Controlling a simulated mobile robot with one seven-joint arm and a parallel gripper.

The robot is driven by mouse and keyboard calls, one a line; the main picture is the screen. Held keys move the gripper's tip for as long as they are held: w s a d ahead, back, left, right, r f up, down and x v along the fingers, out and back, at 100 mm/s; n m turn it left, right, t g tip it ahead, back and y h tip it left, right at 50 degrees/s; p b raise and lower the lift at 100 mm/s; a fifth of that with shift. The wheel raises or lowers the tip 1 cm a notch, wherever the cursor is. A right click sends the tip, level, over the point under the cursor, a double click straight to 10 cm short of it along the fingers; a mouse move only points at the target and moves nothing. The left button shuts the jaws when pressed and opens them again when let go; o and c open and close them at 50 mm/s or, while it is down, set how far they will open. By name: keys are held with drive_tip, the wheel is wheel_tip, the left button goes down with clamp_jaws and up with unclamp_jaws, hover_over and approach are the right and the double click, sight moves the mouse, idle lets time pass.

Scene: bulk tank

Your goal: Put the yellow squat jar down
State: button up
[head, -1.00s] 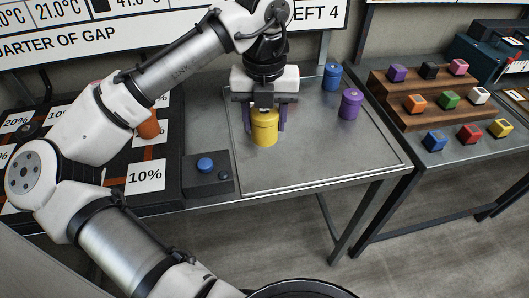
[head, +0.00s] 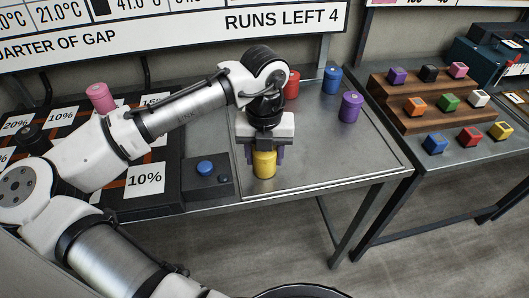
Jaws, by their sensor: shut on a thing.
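The yellow squat jar (head: 264,164) is upright near the front edge of the grey metal tray area on the table. The jar's top is partly hidden by the gripper. I cannot tell whether the jar's base touches the surface (head: 320,150).
A red jar (head: 291,84), a blue jar (head: 332,80) and a purple jar (head: 351,106) stand behind and to the right. A box with a blue button (head: 205,168) is close on the left. A pink jar (head: 100,97) stands on the percentage board. The surface right of my gripper is clear.

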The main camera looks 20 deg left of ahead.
drive_tip(key=o, duration=1.1)
drive_tip(key=shift+f, duration=0.1)
drive_tip(key=shift+c, duration=0.2)
wheel_tip(320, 180, up, 12)
